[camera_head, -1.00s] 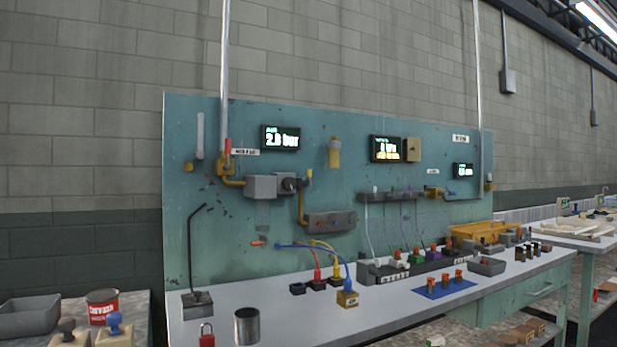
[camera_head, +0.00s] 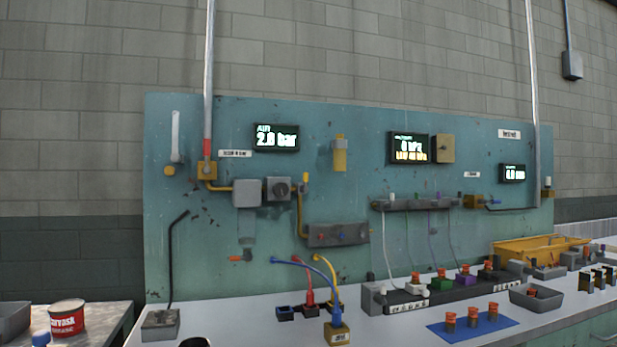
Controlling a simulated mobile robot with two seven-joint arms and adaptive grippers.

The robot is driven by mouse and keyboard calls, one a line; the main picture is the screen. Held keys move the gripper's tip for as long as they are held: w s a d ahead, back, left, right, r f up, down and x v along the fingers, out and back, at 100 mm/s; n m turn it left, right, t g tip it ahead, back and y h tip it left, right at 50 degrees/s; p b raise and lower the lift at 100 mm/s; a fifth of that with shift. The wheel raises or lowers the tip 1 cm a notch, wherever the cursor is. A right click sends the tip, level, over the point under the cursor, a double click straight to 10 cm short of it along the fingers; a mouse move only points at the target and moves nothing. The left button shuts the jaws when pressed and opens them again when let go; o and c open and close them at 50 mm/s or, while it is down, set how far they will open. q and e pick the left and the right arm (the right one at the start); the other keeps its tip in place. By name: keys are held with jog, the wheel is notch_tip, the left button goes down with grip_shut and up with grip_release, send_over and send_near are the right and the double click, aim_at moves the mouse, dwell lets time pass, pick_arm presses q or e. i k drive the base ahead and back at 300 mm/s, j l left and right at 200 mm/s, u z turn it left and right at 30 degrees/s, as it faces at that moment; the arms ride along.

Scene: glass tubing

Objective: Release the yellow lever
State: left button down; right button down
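On the teal panel (camera_head: 370,110), a small yellow lever (camera_head: 305,177) stands upright at the top of a yellow pipe (camera_head: 302,215), just right of a grey box with a dark round knob (camera_head: 281,189). The pipe runs down to a grey manifold (camera_head: 338,235) with red and blue fittings. The lever is small here, so its exact setting is hard to read.
A white bench (camera_head: 235,325) runs below the panel. On it stand a black bent rod on a base (camera_head: 160,325), coloured hoses into a yellow block (camera_head: 337,333), a black strip of connectors (camera_head: 440,290), a blue mat (camera_head: 475,328) and a grey tray (camera_head: 538,297). The panel face before the lever is unobstructed.

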aim_at(303, 188)
jog(key=i+l, duration=0.15)
jog(key=l, duration=0.2)
jog(key=i+l+u, duration=0.1)
jog(key=l, duration=0.25)
jog(key=i+l, duration=0.25)
jog(key=l, duration=0.15)
jog(key=u, duration=0.05)
